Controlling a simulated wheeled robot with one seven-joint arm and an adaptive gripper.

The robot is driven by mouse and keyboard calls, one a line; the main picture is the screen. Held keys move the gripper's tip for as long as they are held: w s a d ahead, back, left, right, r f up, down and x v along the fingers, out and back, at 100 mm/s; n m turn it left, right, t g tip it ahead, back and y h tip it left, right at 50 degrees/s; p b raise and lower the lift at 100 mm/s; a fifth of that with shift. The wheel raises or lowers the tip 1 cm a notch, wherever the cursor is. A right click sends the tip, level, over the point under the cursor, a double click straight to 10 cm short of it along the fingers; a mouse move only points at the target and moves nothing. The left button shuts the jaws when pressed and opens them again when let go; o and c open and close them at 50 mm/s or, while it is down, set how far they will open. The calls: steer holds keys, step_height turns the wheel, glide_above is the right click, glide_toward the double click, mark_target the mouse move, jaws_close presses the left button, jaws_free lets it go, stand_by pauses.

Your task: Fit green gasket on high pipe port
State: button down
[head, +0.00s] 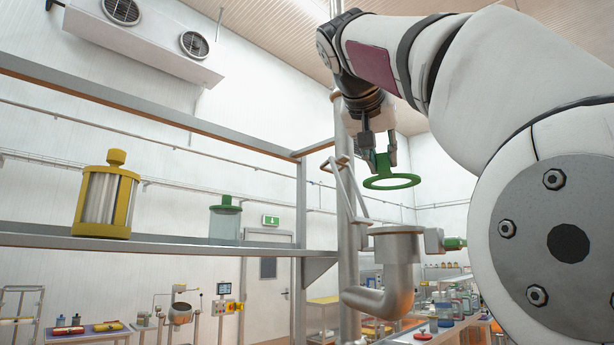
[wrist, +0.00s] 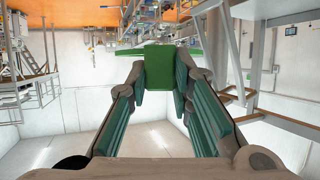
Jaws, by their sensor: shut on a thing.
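My gripper (head: 379,152) is shut on the upright tab of the green gasket (head: 392,183), a flat ring that hangs level below the fingers. In the wrist view the green tab of the gasket (wrist: 158,68) sits between the two fingers (wrist: 160,85), and the ring is seen nearly edge-on behind it. The grey metal pipe port (head: 397,231) is on a bent pipe, directly below the gasket in the head view. There is a visible gap between the ring and the port. The port's opening is not visible from this low angle.
A grey upright post (head: 347,200) with a handle-like bar stands just left of the gasket. A shelf (head: 180,246) at left holds a yellow-capped canister (head: 105,198) and a green-lidded jar (head: 225,222). A green-ended fitting (head: 454,243) projects right of the port.

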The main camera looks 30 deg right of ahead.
mark_target(382, 169)
steer(key=shift+w+f+b, duration=0.15)
steer(key=shift+f+b, duration=1.1)
steer(key=shift+f, duration=0.45)
steer(key=shift+f+b, duration=2.3)
steer(key=shift+f, duration=0.6)
steer(key=shift+f, duration=0.35)
steer(key=c, duration=1.3)
jaws_free()
steer(key=shift+c, duration=0.2)
